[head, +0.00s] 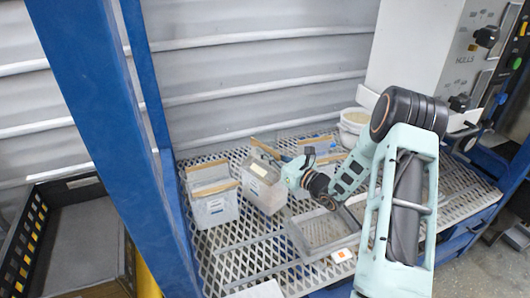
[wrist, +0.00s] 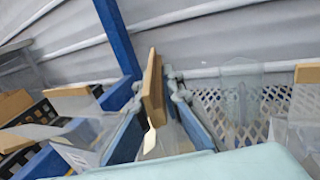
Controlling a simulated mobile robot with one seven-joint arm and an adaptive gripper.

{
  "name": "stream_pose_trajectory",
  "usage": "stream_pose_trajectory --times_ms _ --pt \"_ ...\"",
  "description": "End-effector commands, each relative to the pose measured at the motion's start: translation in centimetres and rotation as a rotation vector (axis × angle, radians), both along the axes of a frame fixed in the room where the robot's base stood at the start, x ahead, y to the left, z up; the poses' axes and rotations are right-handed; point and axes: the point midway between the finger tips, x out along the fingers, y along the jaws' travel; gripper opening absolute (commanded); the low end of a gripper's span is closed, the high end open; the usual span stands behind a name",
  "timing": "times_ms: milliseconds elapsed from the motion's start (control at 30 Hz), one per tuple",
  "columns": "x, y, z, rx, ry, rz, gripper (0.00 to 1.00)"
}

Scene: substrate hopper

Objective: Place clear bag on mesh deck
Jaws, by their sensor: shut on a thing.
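A clear bag (head: 265,192) with a tan header strip and a white label is at my gripper, over the middle-left of the mesh deck (head: 238,258). My gripper (head: 279,160) is shut on the bag's header. In the wrist view the tan header (wrist: 152,92) stands upright between the two fingers. The bag's body is tilted in the head view. I cannot tell whether its bottom touches the deck. The mesh deck also shows behind the fingers in the wrist view (wrist: 208,100).
Similar clear bags with tan headers (head: 213,209) stand just left of the held bag. A clear tray (head: 300,240) lies in front, and white bowls (head: 354,120) stand behind. A blue post (head: 95,110) borders the deck's left, beside a black crate (head: 35,225). The front-left mesh is partly bare.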

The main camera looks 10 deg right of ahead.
Motion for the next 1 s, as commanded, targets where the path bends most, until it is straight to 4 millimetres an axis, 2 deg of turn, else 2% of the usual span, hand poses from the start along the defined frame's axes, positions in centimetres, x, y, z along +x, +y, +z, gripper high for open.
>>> stream_pose_trajectory --times_ms 433,467,633,1000 --pt "0.05 0.01 -0.8 0.001 -0.004 0.0 0.0" --pt "0.05 0.0 -0.73 0.001 -0.004 0.0 0.09" --pt "0.04 -0.01 -0.76 0.0 -0.002 0.0 0.27" --pt "-0.5 -0.42 -1.0 -0.001 0.003 -0.002 0.27"
